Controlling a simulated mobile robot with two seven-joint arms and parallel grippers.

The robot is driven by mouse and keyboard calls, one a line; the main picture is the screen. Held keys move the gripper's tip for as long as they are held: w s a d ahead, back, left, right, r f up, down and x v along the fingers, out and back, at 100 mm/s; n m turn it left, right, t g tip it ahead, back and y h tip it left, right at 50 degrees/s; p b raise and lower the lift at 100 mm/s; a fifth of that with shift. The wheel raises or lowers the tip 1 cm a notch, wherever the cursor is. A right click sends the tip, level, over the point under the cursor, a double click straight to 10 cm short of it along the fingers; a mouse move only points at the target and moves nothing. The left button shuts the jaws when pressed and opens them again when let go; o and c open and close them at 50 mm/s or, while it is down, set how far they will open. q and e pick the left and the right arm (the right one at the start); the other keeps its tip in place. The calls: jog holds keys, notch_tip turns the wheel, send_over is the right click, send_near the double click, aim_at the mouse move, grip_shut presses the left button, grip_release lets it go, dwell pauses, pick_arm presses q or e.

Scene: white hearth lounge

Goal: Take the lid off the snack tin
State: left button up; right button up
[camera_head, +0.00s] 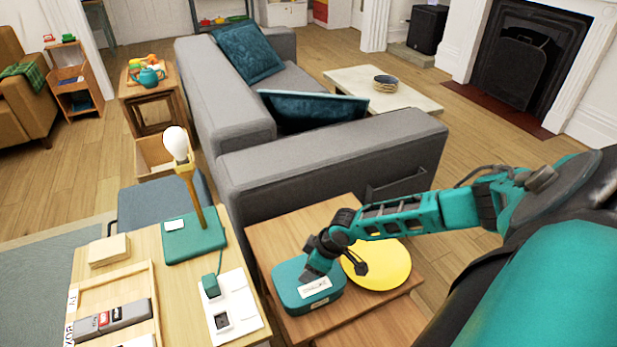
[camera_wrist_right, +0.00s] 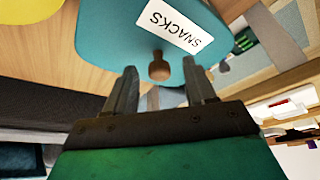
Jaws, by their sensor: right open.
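The teal snack tin (camera_head: 291,298) sits on the small wooden side table (camera_head: 262,234) in the head view, with its lid on. A white label (camera_head: 314,288) lies on the lid. In the right wrist view the lid (camera_wrist_right: 110,40) shows the label reading SNACKS (camera_wrist_right: 168,28) and a brown wooden knob (camera_wrist_right: 158,70). My right gripper (camera_wrist_right: 159,78) is open, with its fingers apart on either side of the knob. I cannot tell whether they touch it. In the head view my right gripper (camera_head: 335,268) is over the tin and hides the knob. My left gripper is not in view.
A yellow plate (camera_head: 390,272) lies right of the tin, under my right arm. Left of it, a wooden table (camera_head: 110,270) holds a lamp with a teal base (camera_head: 195,238), a white socket panel (camera_head: 240,320) and a tray of boxes. A grey sofa (camera_head: 330,155) stands behind.

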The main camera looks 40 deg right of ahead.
jog(key=shift+c, duration=0.5)
grip_shut()
